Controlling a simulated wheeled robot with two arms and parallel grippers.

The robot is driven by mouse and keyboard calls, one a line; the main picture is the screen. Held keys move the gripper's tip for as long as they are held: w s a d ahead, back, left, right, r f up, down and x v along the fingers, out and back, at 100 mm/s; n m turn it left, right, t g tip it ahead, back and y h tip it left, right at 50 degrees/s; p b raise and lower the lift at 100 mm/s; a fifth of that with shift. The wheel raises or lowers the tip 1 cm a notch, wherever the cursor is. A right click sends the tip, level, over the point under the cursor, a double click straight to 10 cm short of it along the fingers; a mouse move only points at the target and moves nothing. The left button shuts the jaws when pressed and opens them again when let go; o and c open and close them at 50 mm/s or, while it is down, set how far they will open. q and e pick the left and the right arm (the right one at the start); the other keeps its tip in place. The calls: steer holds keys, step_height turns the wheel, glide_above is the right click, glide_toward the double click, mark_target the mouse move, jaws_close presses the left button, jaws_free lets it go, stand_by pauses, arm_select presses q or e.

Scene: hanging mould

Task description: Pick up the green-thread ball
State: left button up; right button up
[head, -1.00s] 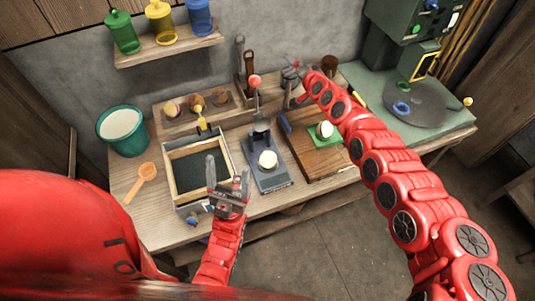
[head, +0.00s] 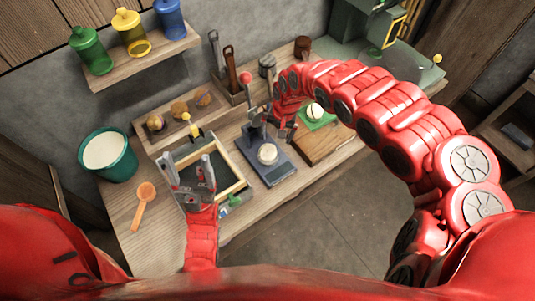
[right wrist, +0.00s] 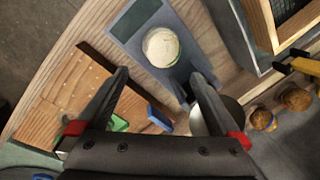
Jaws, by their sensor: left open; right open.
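Several brown balls sit in the wooden rack at the back: a left one (head: 156,123), a middle one (head: 180,110) and a right one (head: 203,97). They are too small to tell which has green thread. Two of them show in the right wrist view (right wrist: 295,98) (right wrist: 262,118). A pale ball (head: 268,153) rests on the grey press (head: 284,170); another (head: 315,110) is on a green mat (head: 325,120). My left gripper (head: 191,162) is open and empty above the framed tray. My right gripper (head: 286,128) is open and empty near the press; the right wrist view shows its spread fingers (right wrist: 158,76).
The wood-framed dark tray (head: 235,188) lies in front of the rack. A wooden board (head: 320,148) lies right of the press. Upright tools (head: 231,70) stand behind. Jars line the shelf (head: 145,63).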

mark_target(268, 148)
steer(key=f, duration=0.1)
steer(key=a+f, duration=0.2)
steer(key=f, duration=0.1)
steer(key=shift+f, duration=0.1)
steer(key=shift+d+f, duration=0.35)
steer(key=shift+f, duration=0.1)
steer(key=f, duration=0.2)
steer(key=a+f+p, duration=0.1)
steer(key=shift+a+f, duration=0.15)
steer(key=shift+f, duration=0.9)
steer(key=c, duration=1.3)
